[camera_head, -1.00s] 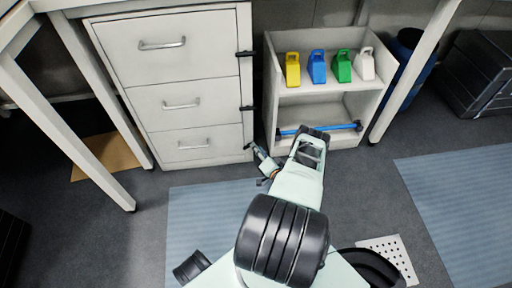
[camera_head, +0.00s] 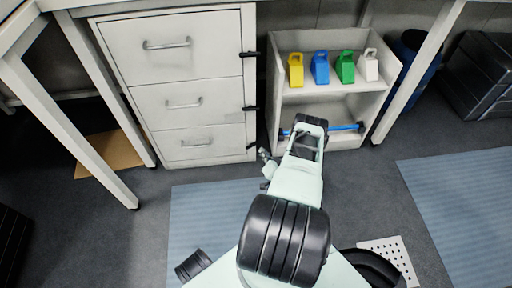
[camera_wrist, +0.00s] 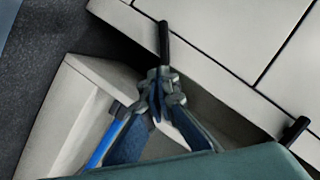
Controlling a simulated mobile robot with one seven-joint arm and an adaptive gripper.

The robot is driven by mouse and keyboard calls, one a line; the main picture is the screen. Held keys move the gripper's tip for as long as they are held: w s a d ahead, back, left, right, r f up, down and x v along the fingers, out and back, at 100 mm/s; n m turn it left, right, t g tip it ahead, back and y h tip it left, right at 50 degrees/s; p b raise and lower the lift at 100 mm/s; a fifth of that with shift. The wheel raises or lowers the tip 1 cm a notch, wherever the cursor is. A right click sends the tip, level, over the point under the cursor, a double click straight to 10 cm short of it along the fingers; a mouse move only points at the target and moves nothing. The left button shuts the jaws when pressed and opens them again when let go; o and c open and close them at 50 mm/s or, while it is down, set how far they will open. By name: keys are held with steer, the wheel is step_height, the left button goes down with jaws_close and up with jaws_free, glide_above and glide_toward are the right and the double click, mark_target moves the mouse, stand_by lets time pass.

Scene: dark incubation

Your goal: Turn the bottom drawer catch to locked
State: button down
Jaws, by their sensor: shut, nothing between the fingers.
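The bottom drawer catch (camera_head: 251,145) is a small black bar on the right edge of the white drawer cabinet (camera_head: 205,152). In the wrist view the bottom catch (camera_wrist: 164,42) stands near upright, at a different angle from the slanted middle catch (camera_wrist: 294,130). My gripper (camera_wrist: 162,75) is shut and empty, its fingertips at the near end of the bottom catch; I cannot tell whether they touch it. In the head view my gripper (camera_head: 265,156) is just right of and below the catch, partly hidden by my arm.
The top catch (camera_head: 249,54) lies level. A white shelf unit (camera_head: 330,98) stands close to the right, with yellow, blue, green and white containers above and a blue bar (camera_head: 345,127) below. Table legs flank both units. A blue mat (camera_head: 205,215) lies in front.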

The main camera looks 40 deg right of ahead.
steer(key=w+n+g, duration=0.1)
steer(key=w+n+h, duration=0.1)
steer(key=w+r+n+g+p, duration=0.1)
steer(key=w, duration=0.1)
steer(key=shift+a+g+h, duration=0.25)
steer(key=shift+g+h, duration=0.05)
steer(key=shift+h, duration=0.1)
steer(key=shift+w+a+r+n+g+h+p, duration=0.6)
steer(key=shift+w+a+r+n+g+h, duration=0.2)
steer(key=shift+n+g, duration=0.3)
steer(key=n+g+h+p, duration=0.2)
steer(key=n+g, duration=0.2)
glide_toward(256, 142)
steer(key=w+a+r, duration=0.1)
steer(key=a+r, duration=0.4)
steer(key=b+x, duration=0.4)
steer(key=x, duration=0.6)
steer(key=shift+a+f, duration=0.1)
steer(key=shift+f, duration=0.05)
steer(key=shift+s+d+f+b, duration=0.3)
steer(key=shift+d+f, duration=0.2)
steer(key=shift+f, duration=0.2)
steer(key=shift+s+d+f+b, duration=0.3)
steer(key=shift+d+f, duration=0.2)
steer(key=shift+f, duration=0.2)
steer(key=shift+s+r+p, duration=0.1)
steer(key=shift+p, duration=0.45)
steer(key=shift+d+y, duration=0.1)
steer(key=shift+y, duration=0.2)
